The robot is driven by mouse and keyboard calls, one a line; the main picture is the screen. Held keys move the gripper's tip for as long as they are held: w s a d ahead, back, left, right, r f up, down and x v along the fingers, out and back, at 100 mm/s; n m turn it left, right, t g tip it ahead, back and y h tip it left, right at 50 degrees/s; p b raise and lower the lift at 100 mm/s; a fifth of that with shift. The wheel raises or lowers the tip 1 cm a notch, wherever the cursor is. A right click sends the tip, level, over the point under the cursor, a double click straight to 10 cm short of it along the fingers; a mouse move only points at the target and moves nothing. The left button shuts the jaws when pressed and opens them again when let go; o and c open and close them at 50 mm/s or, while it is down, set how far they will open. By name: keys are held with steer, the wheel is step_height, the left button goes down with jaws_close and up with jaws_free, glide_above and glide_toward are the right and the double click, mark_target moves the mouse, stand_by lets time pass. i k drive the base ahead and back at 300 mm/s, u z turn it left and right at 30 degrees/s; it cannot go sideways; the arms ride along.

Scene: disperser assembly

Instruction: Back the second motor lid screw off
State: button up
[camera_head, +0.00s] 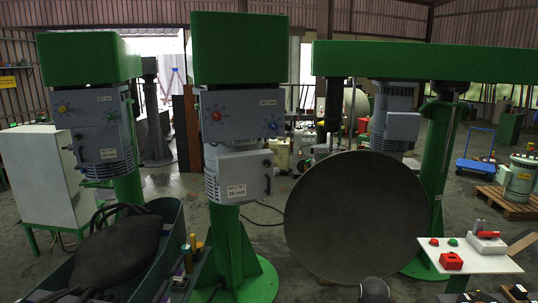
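The middle green machine carries a grey motor housing (231,173) with a white label and a small dark knob or handle on its right side. Above it is a grey control box (242,113) with a red and a blue knob. The left machine has a similar grey housing (103,147), and the right machine has another grey unit (393,120) partly behind a large disc. Lid screws are too small to make out on any of them. My gripper is not in view. A dark rounded part (375,290) at the bottom edge is unclear.
A large dark disc (357,215) stands upright right of the middle machine. A white table (470,256) with red and green items is at lower right. A green bin (165,235) with a dark bag (110,247) is at lower left. A blue cart (475,166) stands farther back.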

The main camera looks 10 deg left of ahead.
mark_target(267, 163)
steer(key=i, duration=0.7)
steer(key=u, duration=4.85)
steer(key=i, duration=0.15)
steer(key=z, duration=2.5)
steer(key=i, duration=0.5)
steer(key=u, duration=0.3)
steer(key=k, duration=0.6)
steer(key=z, duration=0.1)
